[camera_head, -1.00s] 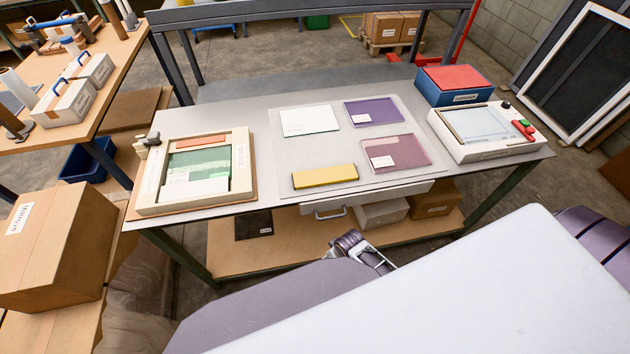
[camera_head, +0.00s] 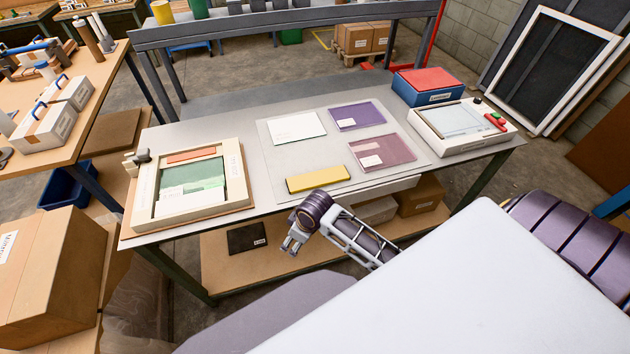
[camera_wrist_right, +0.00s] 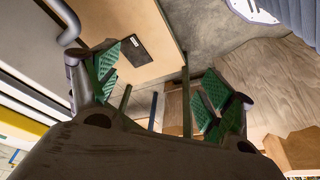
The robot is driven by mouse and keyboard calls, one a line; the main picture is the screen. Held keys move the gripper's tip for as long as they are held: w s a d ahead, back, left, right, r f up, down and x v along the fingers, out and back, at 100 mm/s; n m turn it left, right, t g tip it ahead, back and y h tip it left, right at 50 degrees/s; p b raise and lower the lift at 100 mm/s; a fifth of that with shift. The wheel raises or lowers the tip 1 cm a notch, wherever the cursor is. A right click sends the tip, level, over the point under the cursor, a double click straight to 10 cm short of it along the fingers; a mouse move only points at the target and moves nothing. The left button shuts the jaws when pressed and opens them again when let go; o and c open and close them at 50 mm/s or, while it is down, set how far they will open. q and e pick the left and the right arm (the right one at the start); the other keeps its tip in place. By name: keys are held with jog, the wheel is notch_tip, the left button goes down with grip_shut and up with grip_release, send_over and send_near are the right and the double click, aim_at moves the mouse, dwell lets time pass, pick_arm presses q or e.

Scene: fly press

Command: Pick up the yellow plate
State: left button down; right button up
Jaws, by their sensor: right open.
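The yellow plate (camera_head: 317,179) is a flat yellow slab near the front edge of a clear mat on the grey table (camera_head: 262,200). In the right wrist view a yellow strip (camera_wrist_right: 25,122) at the left edge appears to be the same plate. My right gripper (camera_head: 290,246) is in front of the table's front edge, below and a little left of the plate, apart from it. In the right wrist view its green-padded fingers (camera_wrist_right: 160,90) are spread wide with nothing between them. My left gripper is not in view.
On the mat lie a white plate (camera_head: 296,127), a purple plate (camera_head: 357,116) and a mauve plate (camera_head: 381,152). A framed fixture (camera_head: 240,183) stands left, a white device (camera_head: 463,140) right. A drawer handle (camera_wrist_right: 68,38) shows close to my right gripper. A shelf (camera_head: 222,278) lies below.

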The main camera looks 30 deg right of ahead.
jog(key=w+a+r+n, duration=0.1)
jog(key=w+r+n, duration=0.25)
jog(key=r, duration=0.35)
notch_tip(320, 180, up, 14)
jog(key=n+g+h, duration=0.2)
jog(key=n+g, duration=0.1)
jog(key=n, duration=0.3)
send_over(318, 178)
jog(key=shift+w+d+f+m, duration=0.1)
jog(key=shift+d+f+m, duration=0.05)
jog(key=shift+f+m, duration=0.1)
jog(key=shift+f, duration=4.25)
jog(key=shift+f+p, duration=0.55)
jog(key=shift+f, duration=2.05)
